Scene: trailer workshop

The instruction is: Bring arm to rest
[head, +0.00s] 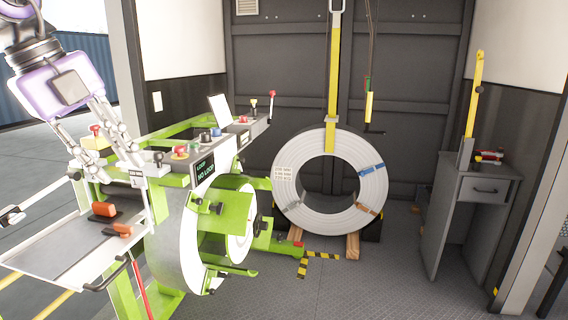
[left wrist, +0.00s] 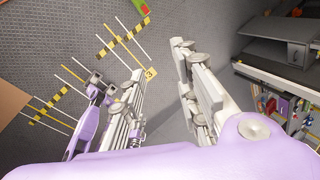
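My left gripper (head: 105,158) hangs at the upper left of the head view, with its purple body above and its grey fingers pointing down. It is in front of the green machine's control panel in the picture; I cannot tell whether it touches it. In the left wrist view the two fingers of the left gripper (left wrist: 160,58) stand apart, with only floor between them. It is open and empty. My right gripper does not show in either view.
The green machine (head: 236,213) with panel and tray fills the left. A large white coil (head: 289,205) hangs on a yellow strap (head: 334,70) before dark doors. A grey cabinet (head: 453,215) stands at right. The floor (head: 385,270) between is clear.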

